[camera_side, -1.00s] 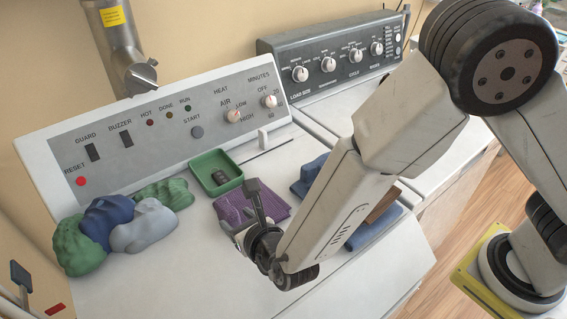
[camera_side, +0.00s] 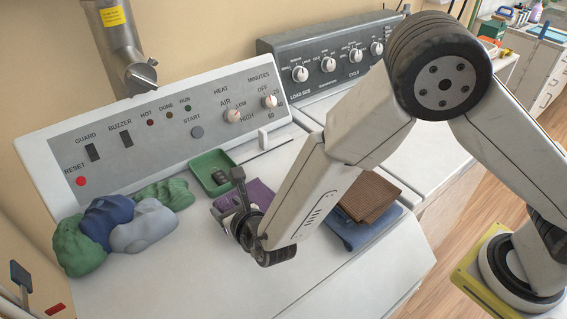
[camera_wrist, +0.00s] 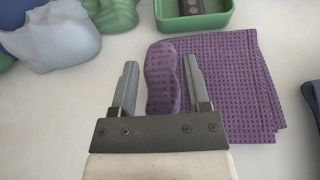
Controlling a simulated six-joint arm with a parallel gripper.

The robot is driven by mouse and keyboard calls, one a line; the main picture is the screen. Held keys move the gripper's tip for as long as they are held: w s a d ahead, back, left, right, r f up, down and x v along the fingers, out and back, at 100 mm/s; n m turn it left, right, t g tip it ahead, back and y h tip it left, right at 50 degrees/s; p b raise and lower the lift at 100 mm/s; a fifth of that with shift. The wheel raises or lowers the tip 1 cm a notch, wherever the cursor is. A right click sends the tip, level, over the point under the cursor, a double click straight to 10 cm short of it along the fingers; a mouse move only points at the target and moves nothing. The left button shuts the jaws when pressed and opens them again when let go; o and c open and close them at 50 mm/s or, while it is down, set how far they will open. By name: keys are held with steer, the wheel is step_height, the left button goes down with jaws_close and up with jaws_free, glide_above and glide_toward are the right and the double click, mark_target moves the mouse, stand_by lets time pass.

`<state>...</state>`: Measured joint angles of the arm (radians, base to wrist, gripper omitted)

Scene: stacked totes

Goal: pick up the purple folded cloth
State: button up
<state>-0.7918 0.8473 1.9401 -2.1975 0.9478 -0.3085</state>
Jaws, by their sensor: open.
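The purple folded cloth (camera_wrist: 238,88) lies flat on the white machine top, with a raised, rounded purple ridge (camera_wrist: 163,85) along its left edge. My gripper (camera_wrist: 160,70) is open, with one finger on each side of the ridge. The right finger reaches over the flat part, and the left finger is over the bare white top. I cannot tell whether either finger touches the cloth. In the side view my gripper (camera_side: 228,196) hides much of the cloth (camera_side: 262,194), and only part of its purple shows behind.
A green tray (camera_side: 214,172) holding a small dark object stands just behind the cloth. Crumpled green, blue and grey-blue cloths (camera_side: 145,228) lie to the left. Brown ribbed cloths (camera_side: 371,197) lie on a blue cloth (camera_side: 352,235) to the right. The front white top is clear.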

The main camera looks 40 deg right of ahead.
steer(key=shift+x, duration=1)
steer(key=shift+s, duration=0.1)
steer(key=shift+c, duration=0.2)
jaws_close()
